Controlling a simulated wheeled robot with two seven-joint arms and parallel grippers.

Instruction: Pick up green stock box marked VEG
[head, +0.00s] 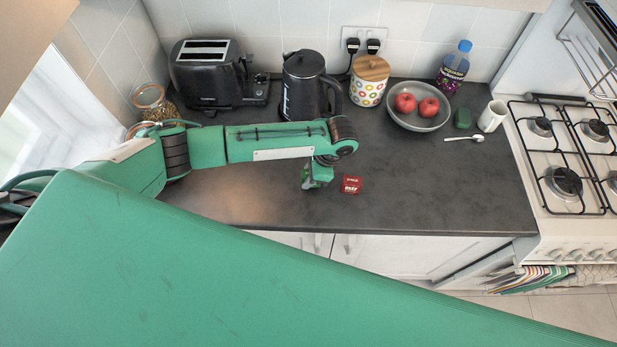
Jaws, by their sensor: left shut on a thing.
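My left gripper (319,176) reaches down to the dark worktop in the middle of the head view. It is shut on a small green box (306,180), of which only a part shows beside the fingers. The marking on the green box is too small and too covered to read. I cannot tell whether the box touches the worktop or is just above it. My right gripper is not in view.
A red stock box (351,185) lies close to the right of the gripper. Behind stand a toaster (208,75), a black kettle (305,88), a spotted canister (368,85) and an apple bowl (419,118). A white mug (492,116) and a gas hob (565,150) are right. The worktop's front right is clear.

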